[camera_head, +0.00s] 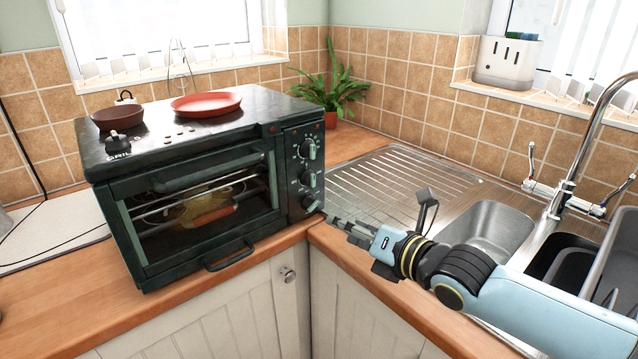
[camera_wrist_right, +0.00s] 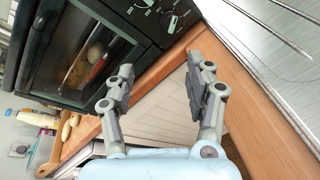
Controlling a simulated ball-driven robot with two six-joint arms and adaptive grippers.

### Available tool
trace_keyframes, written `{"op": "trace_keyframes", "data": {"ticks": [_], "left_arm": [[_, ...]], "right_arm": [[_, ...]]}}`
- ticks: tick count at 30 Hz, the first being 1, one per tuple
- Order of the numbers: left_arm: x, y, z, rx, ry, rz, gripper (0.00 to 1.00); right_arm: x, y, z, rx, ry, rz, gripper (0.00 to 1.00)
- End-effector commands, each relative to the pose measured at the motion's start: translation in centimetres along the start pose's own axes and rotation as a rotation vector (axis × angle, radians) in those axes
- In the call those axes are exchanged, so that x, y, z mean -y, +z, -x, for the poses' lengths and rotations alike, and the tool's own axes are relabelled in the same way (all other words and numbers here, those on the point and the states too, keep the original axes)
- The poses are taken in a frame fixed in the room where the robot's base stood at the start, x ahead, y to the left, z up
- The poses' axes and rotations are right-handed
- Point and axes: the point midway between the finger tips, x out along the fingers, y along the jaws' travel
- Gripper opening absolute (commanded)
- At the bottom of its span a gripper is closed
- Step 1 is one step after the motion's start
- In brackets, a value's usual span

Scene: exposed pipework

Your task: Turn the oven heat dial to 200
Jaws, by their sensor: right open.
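The dark green oven (camera_head: 190,180) stands on the worktop at the left, its glass door shut. Its control panel on the right side carries three dials: an upper dial (camera_head: 307,149), a middle dial (camera_head: 308,179) and a lower dial (camera_head: 310,203). Their markings are too small to read, so I cannot tell which sets the heat. My right gripper (camera_head: 340,222) is just right of and below the lower dial, apart from it. In the right wrist view, the open, empty fingers (camera_wrist_right: 158,66) point toward the panel, with one dial (camera_wrist_right: 171,23) beyond them. My left gripper is not in view.
A red plate (camera_head: 206,104) and a brown bowl (camera_head: 118,118) rest on the oven top. A potted plant (camera_head: 335,88) stands behind it. The metal drainer (camera_head: 395,185) and sink with its tap lie right. The worktop edge runs below my right gripper.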

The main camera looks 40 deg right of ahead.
Motion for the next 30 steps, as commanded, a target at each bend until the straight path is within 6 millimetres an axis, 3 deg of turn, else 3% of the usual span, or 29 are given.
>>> {"op": "trace_keyframes", "data": {"ticks": [3,9,16,24,30], "left_arm": [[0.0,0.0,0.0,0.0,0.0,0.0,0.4],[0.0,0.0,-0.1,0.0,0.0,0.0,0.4],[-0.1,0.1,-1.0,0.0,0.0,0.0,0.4],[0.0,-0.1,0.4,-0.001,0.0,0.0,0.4],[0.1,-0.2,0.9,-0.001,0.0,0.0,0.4]], "right_arm": [[0.4,2.1,-0.7,0.096,0.085,0.289,0.54],[0.4,3.9,-1.0,0.193,0.137,0.521,0.54],[-0.2,4.4,-4.0,0.204,0.141,0.536,0.54],[-1.4,5.4,-8.8,0.201,0.139,0.533,0.54],[-1.6,5.6,-10.9,0.2,0.139,0.532,0.54]]}}
